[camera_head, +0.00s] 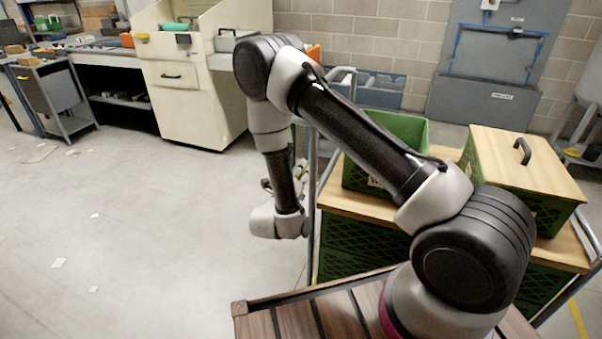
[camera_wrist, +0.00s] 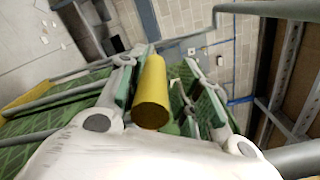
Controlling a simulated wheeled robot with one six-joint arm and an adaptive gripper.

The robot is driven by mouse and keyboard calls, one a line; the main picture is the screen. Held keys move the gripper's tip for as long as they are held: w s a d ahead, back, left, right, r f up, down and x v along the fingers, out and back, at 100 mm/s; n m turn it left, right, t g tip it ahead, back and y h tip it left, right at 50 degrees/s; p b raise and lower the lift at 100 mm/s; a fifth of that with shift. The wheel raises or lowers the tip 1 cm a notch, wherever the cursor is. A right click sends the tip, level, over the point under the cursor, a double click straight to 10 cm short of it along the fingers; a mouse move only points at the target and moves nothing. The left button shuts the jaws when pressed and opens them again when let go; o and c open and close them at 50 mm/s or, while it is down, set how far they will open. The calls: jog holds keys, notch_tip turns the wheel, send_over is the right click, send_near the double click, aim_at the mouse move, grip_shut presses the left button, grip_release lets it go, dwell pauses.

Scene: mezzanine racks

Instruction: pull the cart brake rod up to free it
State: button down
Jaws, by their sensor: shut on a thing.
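The brake rod (camera_wrist: 152,95) shows in the wrist view as a yellow cylinder, its round end toward the camera. My gripper (camera_wrist: 160,78) is shut on it, with a green-padded finger on each side. In the head view my gripper (camera_head: 299,176) is small and partly hidden at the cart's left end, by the upright rail. The cart (camera_head: 336,203) has a wooden deck, metal rails and green crates. The rod cannot be made out in the head view, and its lower end is hidden.
An open green crate (camera_head: 411,129) and a lidded box (camera_head: 524,165) with a black handle stand on the cart. A cream cabinet (camera_head: 190,95) and a grey workbench stand behind at the left. The concrete floor (camera_head: 150,230) at the left is mostly clear, with a few paper scraps.

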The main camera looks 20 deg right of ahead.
notch_tip(320, 180, up, 6)
jog(key=shift+w+f, duration=0.1)
jog(key=shift+f, duration=0.15)
jog(key=c, duration=1)
grip_release()
jog(key=shift+r, duration=0.1)
jog(key=shift+a, duration=0.1)
jog(key=shift+s+a, duration=0.1)
jog(key=shift+s, duration=0.15)
jog(key=v, duration=1.1)
jog(key=shift+s+a, duration=0.15)
jog(key=shift+s, duration=0.1)
